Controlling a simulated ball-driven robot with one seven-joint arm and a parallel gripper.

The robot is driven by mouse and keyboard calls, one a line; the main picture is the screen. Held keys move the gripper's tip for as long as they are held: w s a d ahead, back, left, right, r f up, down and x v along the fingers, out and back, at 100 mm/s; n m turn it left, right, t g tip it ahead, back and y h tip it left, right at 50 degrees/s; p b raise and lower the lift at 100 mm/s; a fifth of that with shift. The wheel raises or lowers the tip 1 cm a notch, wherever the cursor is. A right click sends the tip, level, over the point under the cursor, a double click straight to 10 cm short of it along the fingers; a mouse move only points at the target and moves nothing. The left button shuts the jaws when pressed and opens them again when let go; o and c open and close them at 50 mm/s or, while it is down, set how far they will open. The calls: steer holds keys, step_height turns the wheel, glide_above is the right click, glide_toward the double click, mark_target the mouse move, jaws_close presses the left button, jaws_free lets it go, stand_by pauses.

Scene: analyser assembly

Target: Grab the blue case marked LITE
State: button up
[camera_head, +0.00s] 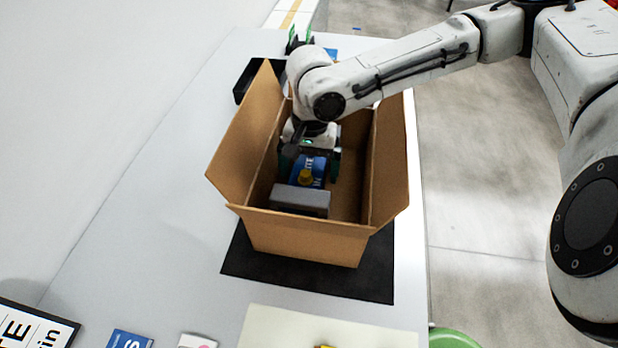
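A blue case (319,172) with white lettering lies inside the open cardboard box (305,240). Only part of the lettering shows, so I cannot read the whole word. My gripper (310,168) reaches down into the box from above. Its dark fingers stand apart, one on the left and one on the right of the blue case. I cannot tell whether they touch it. My wrist hides the far part of the case.
A grey block (300,200) lies in the near end of the box. The box's side flaps (245,135) stand outward, and its walls are close around my gripper. A black tray (246,80) stands behind. The table (150,200) left of the box is clear.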

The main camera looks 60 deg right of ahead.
steer(key=c, duration=1.7)
steer(key=shift+r, duration=0.1)
steer(key=shift+c, duration=0.2)
steer(key=shift+r, duration=0.1)
